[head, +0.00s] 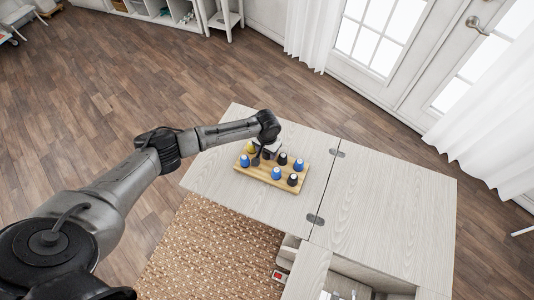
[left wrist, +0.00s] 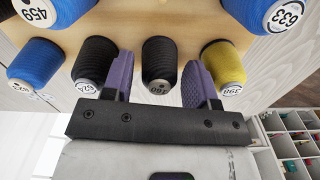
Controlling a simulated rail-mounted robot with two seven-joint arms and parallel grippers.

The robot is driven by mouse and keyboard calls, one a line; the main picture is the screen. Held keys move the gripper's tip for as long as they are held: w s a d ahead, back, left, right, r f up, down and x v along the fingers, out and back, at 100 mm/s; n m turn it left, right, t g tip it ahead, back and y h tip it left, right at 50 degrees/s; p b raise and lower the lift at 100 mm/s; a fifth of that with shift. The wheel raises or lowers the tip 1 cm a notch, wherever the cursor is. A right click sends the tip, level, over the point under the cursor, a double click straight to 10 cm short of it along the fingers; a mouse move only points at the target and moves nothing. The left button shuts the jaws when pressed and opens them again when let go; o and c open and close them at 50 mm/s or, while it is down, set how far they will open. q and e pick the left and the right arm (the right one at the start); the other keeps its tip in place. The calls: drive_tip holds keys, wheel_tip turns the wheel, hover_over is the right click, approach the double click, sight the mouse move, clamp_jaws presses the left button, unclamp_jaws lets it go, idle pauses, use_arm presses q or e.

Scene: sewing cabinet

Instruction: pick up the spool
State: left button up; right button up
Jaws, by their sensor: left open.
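Several thread spools stand on a wooden board (head: 265,182) on the cabinet top. My left gripper (head: 262,156) is open over the board in the head view and partly covers the spools there. In the left wrist view its two purple-padded fingers (left wrist: 158,82) stand either side of a black spool (left wrist: 159,60) marked 480, with gaps showing between pads and spool. A second black spool (left wrist: 93,62) is just outside the left finger, and a yellow spool (left wrist: 225,62) is just outside the right finger. My right gripper is not in view.
Blue spools (head: 277,174) stand close by on the same board. The pale cabinet top (head: 385,200) is bare to the right, beyond the hinges. Below it are an open compartment (head: 305,272) and a woven rug (head: 205,250).

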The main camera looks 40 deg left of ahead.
use_arm(q)
drive_tip(key=shift+f, duration=0.7)
drive_tip(key=c, duration=0.7)
drive_tip(key=shift+r, duration=0.1)
